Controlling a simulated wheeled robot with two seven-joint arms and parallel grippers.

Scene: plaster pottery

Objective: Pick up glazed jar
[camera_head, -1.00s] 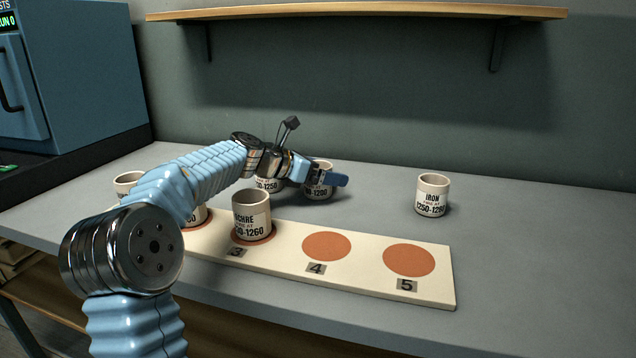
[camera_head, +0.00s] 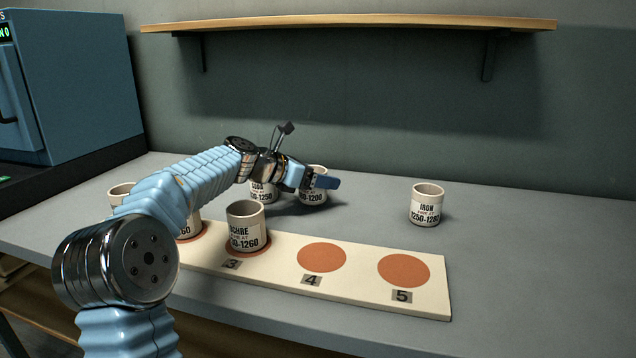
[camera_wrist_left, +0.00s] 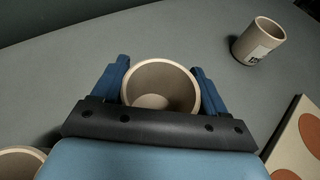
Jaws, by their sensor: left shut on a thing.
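My left gripper (camera_head: 318,181) is shut on a pale glazed jar (camera_head: 313,196) with a label ending in "1200", behind the numbered board. In the left wrist view the same jar (camera_wrist_left: 161,88) stands between the two blue fingers of the gripper (camera_wrist_left: 160,82), its open mouth facing the camera. The jar appears upright and close to the table; whether its base touches the table I cannot tell. The fingers partly hide its upper part in the head view. My right gripper does not show.
A cream board (camera_head: 445,290) has round terracotta spots; 4 (camera_head: 322,257) and 5 (camera_head: 404,270) are bare. An OCHRE jar (camera_head: 246,228) stands on spot 3. An IRON jar (camera_head: 426,205) stands apart on the right. Another jar (camera_head: 263,192) is close left of the gripper. A shelf (camera_head: 350,23) hangs above.

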